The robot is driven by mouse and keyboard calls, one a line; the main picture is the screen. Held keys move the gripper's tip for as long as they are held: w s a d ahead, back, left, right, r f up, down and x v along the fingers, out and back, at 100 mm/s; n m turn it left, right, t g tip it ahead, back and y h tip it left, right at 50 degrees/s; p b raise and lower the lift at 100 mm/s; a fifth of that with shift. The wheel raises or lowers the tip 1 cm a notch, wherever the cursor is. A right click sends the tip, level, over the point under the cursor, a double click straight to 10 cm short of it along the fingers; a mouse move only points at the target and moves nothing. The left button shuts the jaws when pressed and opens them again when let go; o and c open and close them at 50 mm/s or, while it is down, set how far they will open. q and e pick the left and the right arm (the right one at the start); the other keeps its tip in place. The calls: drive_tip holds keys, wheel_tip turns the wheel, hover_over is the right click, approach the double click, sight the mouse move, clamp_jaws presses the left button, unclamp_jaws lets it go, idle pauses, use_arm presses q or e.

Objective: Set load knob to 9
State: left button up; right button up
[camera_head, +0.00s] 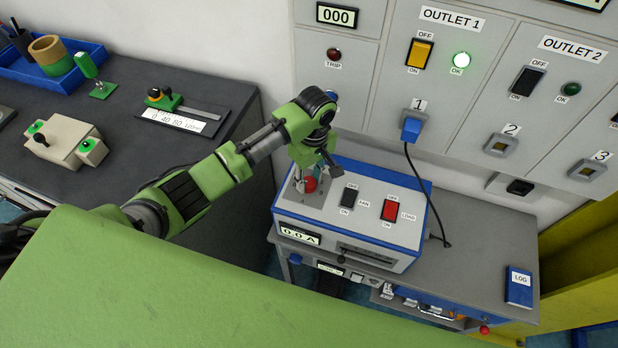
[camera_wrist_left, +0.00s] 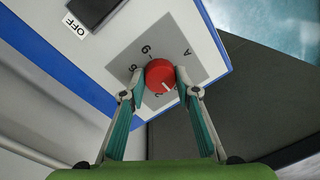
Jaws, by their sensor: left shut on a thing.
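The red load knob (camera_head: 310,185) sits on the top face of a blue and white load box (camera_head: 340,226), on a grey dial plate. In the left wrist view the knob (camera_wrist_left: 158,72) has a white pointer line on its lower right part. Dial marks stand around it, but they are too small and turned to read surely. My left gripper (camera_wrist_left: 161,84) has its two fingers on opposite sides of the knob, shut on it. In the head view my left gripper (camera_head: 313,178) reaches down over the knob and partly hides it. My right gripper is not in view.
Black FAN (camera_head: 348,196) and red LOAD (camera_head: 390,210) switches stand right of the knob. The box display (camera_head: 299,234) seems to read 00A. A blue plug (camera_head: 411,128) with a black cable sits in outlet 1 behind. A blue LOG book (camera_head: 519,286) lies at right.

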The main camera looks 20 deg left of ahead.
use_arm(q)
drive_tip(key=m, duration=0.4)
drive_tip(key=shift+m, duration=0.3)
drive_tip(key=m, duration=0.5)
drive_tip(key=shift+d+t, duration=0.1)
drive_tip(key=shift+t, duration=0.2)
drive_tip(key=m, duration=0.5)
drive_tip(key=shift+s, duration=0.1)
drive_tip(key=m, duration=0.4)
drive_tip(key=shift+t, duration=0.3)
drive_tip(key=m, duration=1)
drive_tip(key=shift+r, duration=0.1)
drive_tip(key=m, duration=0.5)
drive_tip(key=shift+a+h, duration=0.2)
drive_tip(key=shift+h, duration=0.1)
drive_tip(key=shift+m, duration=2.2)
